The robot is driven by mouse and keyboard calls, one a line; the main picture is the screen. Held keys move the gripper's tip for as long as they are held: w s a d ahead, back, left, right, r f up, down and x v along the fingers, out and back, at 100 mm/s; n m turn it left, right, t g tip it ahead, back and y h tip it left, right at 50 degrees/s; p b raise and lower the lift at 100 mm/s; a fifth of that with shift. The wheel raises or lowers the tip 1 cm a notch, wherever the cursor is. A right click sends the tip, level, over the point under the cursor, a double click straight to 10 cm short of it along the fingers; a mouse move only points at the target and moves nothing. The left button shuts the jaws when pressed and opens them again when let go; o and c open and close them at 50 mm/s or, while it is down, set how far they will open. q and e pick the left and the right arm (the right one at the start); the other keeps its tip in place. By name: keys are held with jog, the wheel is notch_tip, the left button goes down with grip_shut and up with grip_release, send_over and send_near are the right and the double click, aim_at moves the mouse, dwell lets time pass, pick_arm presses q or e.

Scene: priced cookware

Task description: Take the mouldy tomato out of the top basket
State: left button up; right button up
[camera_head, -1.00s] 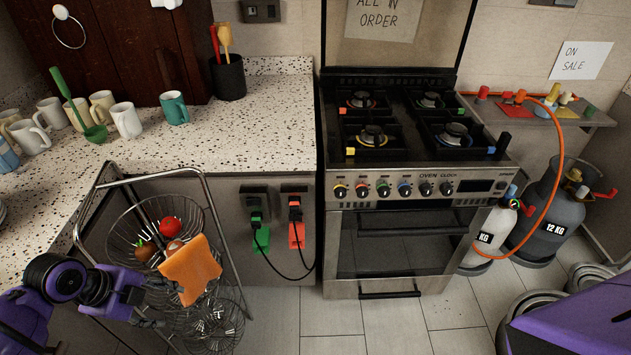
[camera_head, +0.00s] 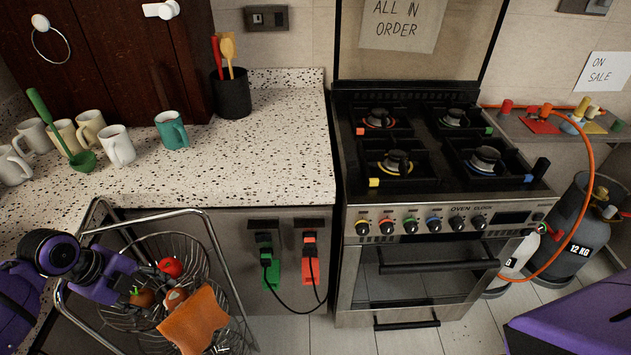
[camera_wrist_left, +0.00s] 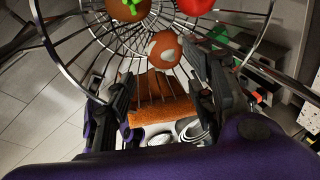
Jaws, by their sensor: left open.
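The top wire basket (camera_head: 192,248) holds three tomatoes. The mouldy tomato (camera_head: 175,298), reddish-brown with a pale patch, lies nearest the orange cloth. A plain red tomato (camera_head: 170,267) is behind it, and a brownish tomato with a green stem (camera_head: 142,298) is to its left. My left gripper (camera_head: 130,301) is open and empty at the basket's left side. In the left wrist view the mouldy tomato (camera_wrist_left: 165,47) is ahead, roughly centred between the spread fingers (camera_wrist_left: 163,76), and appears untouched. My right gripper is not in view.
The metal rack frame (camera_head: 217,245) rises around the basket. The speckled counter (camera_head: 235,165) behind carries several mugs and a green ladle (camera_head: 82,157). The stove (camera_head: 430,200) stands to the right.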

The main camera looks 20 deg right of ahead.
aim_at(171, 298)
pick_arm(q)
jog(key=shift+x, duration=1.25)
jog(key=shift+w+d+f, duration=0.2)
jog(key=shift+d+f, duration=0.05)
jog(key=shift+f, duration=0.3)
jog(key=x, duration=0.3)
jog(key=shift+w+d+f, duration=0.1)
jog(key=shift+d+f, duration=0.05)
jog(key=shift+f, duration=0.1)
jog(key=shift+w+d+f, duration=0.1)
jog(key=shift+d+f, duration=0.05)
jog(key=shift+f, duration=0.35)
jog(key=c, duration=0.9)
jog(key=shift+r, duration=0.35)
jog(key=shift+c, duration=0.6)
notch_tip(171, 298, up, 9)
jog(key=shift+r, duration=0.2)
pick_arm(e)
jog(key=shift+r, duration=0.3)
